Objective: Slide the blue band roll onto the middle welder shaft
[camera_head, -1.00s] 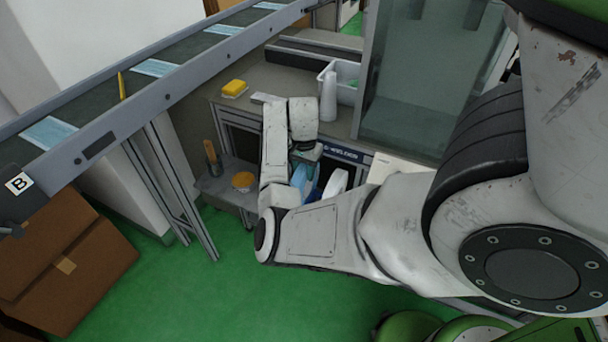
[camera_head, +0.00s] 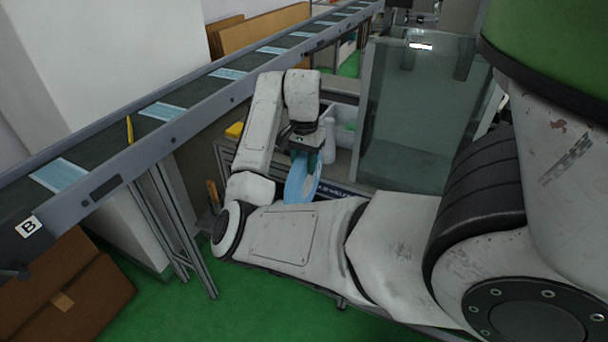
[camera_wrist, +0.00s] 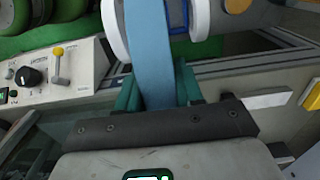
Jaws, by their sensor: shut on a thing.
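The blue band roll (camera_head: 300,181) is a flat light-blue disc hanging on edge below my gripper (camera_head: 307,158) in the head view. My gripper is shut on it. In the wrist view the roll (camera_wrist: 150,50) shows edge-on as a blue strip between the teal fingers of my gripper (camera_wrist: 158,92). A white roll-like part (camera_wrist: 117,28) and another white part (camera_wrist: 200,18) lie beyond, one on each side of the strip. I cannot make out the middle welder shaft; my arm and the blue roll cover much of that area.
A conveyor (camera_head: 190,105) with blue masks runs along the left. A clear-walled enclosure (camera_head: 415,115) stands right of my gripper. A control panel (camera_wrist: 55,75) with a black knob and a lever shows in the wrist view.

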